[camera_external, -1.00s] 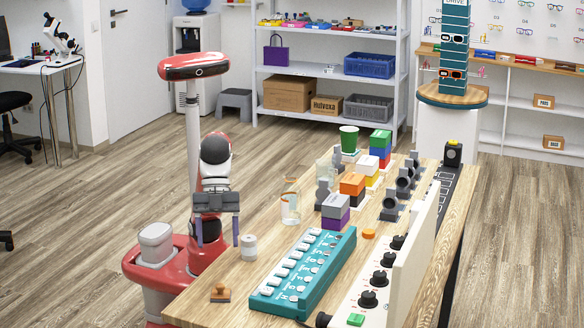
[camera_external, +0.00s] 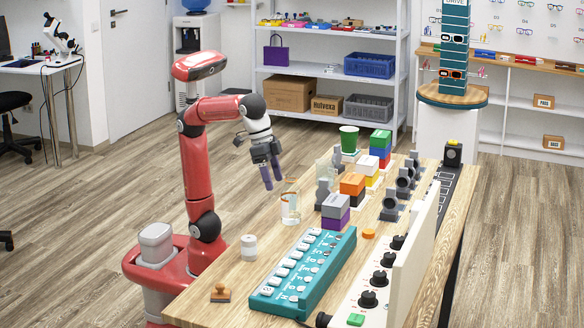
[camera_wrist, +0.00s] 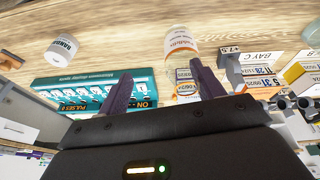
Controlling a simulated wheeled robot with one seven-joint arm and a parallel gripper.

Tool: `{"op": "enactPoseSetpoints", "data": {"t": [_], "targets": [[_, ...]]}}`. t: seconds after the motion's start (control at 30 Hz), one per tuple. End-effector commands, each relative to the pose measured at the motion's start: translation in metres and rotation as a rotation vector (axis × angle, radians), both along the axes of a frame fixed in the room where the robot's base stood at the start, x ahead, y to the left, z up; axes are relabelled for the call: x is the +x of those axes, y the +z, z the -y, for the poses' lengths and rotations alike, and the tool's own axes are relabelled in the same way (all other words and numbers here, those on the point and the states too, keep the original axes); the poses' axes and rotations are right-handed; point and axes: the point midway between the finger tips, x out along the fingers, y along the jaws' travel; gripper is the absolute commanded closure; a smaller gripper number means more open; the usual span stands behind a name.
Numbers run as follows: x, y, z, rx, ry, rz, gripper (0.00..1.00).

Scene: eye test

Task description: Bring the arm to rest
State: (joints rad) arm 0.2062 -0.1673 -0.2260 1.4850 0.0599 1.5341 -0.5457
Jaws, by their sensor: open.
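My red arm (camera_external: 192,150) is raised and bent, reaching right from its base beside the wooden table (camera_external: 214,274). My gripper (camera_external: 268,180) hangs above the table's left edge, tilted down to the right, its two dark fingers apart. In the wrist view my gripper (camera_wrist: 160,92) shows its two purple fingers spread, with nothing between them but the view of the table beyond. A clear labelled cup (camera_external: 290,212) stands on the table a little below and right of the fingertips, apart from them. It also shows in the wrist view (camera_wrist: 181,43).
On the table are a white jar (camera_external: 249,248), a wooden stamp (camera_external: 220,293), a teal tray of lettered keys (camera_external: 328,268), stacked coloured boxes (camera_external: 336,207), a green cup (camera_external: 349,139) and a white knob panel (camera_external: 418,245).

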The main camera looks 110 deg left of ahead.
Motion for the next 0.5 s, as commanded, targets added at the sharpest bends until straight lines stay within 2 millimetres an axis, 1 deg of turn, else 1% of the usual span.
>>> {"op": "enactPoseSetpoints", "data": {"t": [0.03, 0.17, 0.27, 0.3, 0.37, 0.4, 0.5], "targets": [[-0.008, -0.011, -0.013, 0.019, -0.025, 0.013, 0.33], [-0.030, -0.037, -0.048, 0.073, -0.115, 0.046, 0.33], [-0.051, -0.065, -0.078, 0.116, -0.195, 0.070, 0.33], [-0.059, -0.077, -0.090, 0.131, -0.227, 0.077, 0.33], [-0.073, -0.096, -0.106, 0.154, -0.275, 0.090, 0.33], [-0.082, -0.109, -0.116, 0.167, -0.309, 0.098, 0.33], [-0.101, -0.140, -0.135, 0.195, -0.382, 0.114, 0.33]]}}
